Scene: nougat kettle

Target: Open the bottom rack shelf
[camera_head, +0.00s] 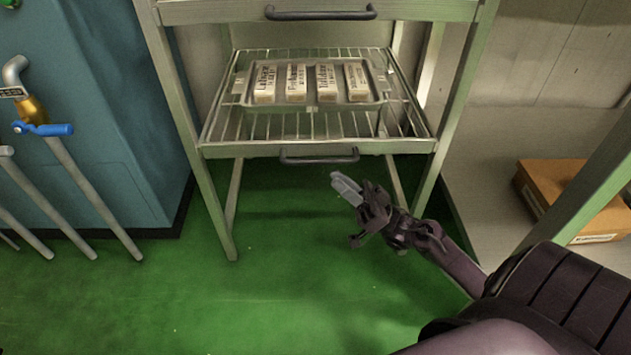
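The bottom rack shelf (222,150) is a wire shelf with a pale front bar, low in a metal rack. A dark bar handle (320,157) is fixed to the middle of its front. A metal tray (247,88) with several labelled bars lies on the shelf. My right gripper (346,187) reaches in from the lower right. In the picture its pale fingertips are just below the right end of the handle, apparently not around it. The fingers look close together, but the gap between them is unclear. My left gripper is not in view.
An upper shelf (205,12) with its own dark handle (320,14) is above. Rack legs (195,140) stand on both sides. A blue-green cabinet (110,90) with pipes and a blue-handled valve (45,128) is at left. A cardboard box (560,180) is at right. Green floor (200,310) in front is clear.

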